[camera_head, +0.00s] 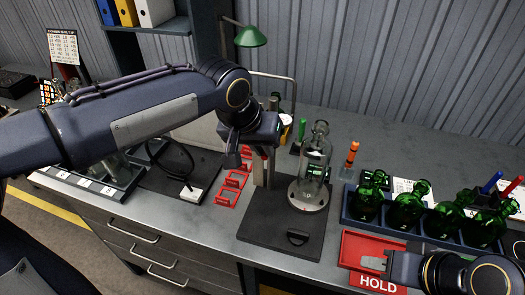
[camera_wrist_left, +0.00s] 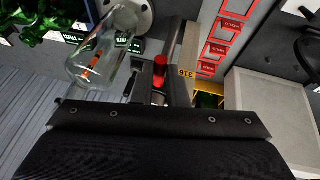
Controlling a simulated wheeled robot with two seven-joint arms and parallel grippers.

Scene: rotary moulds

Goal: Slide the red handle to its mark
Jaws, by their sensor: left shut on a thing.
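My left gripper (camera_wrist_left: 161,80) is shut on the red handle (camera_wrist_left: 160,70), which shows as a small red cylinder between its fingers in the left wrist view. In the head view the left gripper (camera_head: 252,152) is at the upright grey post (camera_head: 270,168) on a dark base plate (camera_head: 262,238), and its body largely hides the handle. A yellow label (camera_wrist_left: 187,73) reading "316" is beside the fingers. I cannot make out the mark. My right gripper (camera_head: 388,264) is at the lower right, over the red tray; its jaw opening is unclear.
A clear glass bottle (camera_head: 317,150) stands on a round metal plate (camera_head: 308,196) right of the post. Red frames (camera_head: 231,181) lie left of it. Green bottles (camera_head: 407,209) stand in a rack at right, behind the red "HOLD" tray (camera_head: 352,249). A green lamp (camera_head: 248,37) stands behind.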

